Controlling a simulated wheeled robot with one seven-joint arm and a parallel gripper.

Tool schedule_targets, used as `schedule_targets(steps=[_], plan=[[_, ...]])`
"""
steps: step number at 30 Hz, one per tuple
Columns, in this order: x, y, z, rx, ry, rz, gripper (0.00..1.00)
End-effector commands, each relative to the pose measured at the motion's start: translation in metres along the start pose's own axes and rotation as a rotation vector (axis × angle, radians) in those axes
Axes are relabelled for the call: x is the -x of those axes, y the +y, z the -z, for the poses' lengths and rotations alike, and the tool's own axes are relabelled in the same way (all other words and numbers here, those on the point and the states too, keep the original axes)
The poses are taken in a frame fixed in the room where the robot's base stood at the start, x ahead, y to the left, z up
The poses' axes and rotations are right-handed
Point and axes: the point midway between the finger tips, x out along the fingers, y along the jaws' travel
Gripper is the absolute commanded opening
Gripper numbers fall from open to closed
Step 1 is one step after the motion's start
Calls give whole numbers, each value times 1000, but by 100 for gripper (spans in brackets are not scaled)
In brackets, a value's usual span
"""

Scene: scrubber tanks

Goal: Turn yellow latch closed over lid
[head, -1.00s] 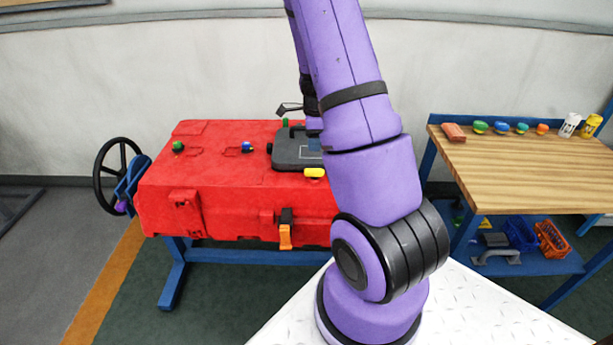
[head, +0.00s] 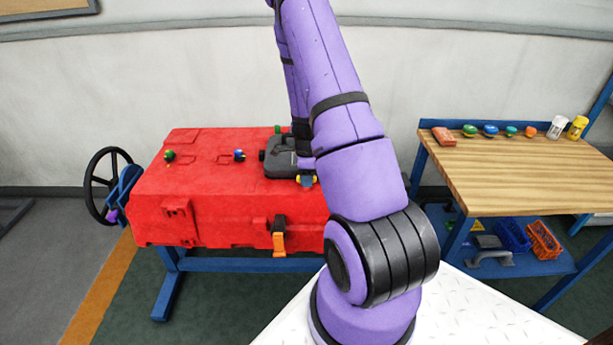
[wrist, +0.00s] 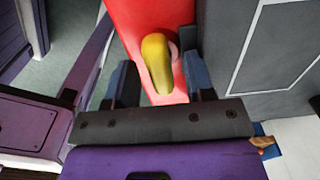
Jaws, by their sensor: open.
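The yellow latch (wrist: 157,62) sits on the red tank top (wrist: 135,15), beside the dark grey lid (wrist: 250,60) and apart from it in the wrist view. In the head view only bits of the latch (head: 299,178) show at the front edge of the lid (head: 280,165), the rest hidden by my gripper. My gripper (wrist: 160,82) is open, with one blue-grey finger on each side of the latch. Gaps show between both fingers and the latch. The right finger is close to the lid's edge.
The red tank (head: 230,205) has small knobs on top, an orange-handled clasp (head: 279,238) in front and a black handwheel (head: 103,185) at left. A wooden workbench (head: 500,165) with several small items stands at right. My arm hides the tank's right part.

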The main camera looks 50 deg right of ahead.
Motion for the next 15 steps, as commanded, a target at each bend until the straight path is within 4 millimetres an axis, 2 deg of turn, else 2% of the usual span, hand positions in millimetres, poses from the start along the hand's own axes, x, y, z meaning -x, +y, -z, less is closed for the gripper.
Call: schedule_targets(steps=[7, 8, 14, 15], plan=[[-1, 0, 0, 0, 0, 1, 49], [-1, 0, 0, 0, 0, 1, 47], [-1, 0, 0, 0, 0, 1, 1], [-1, 0, 0, 0, 0, 1, 0]])
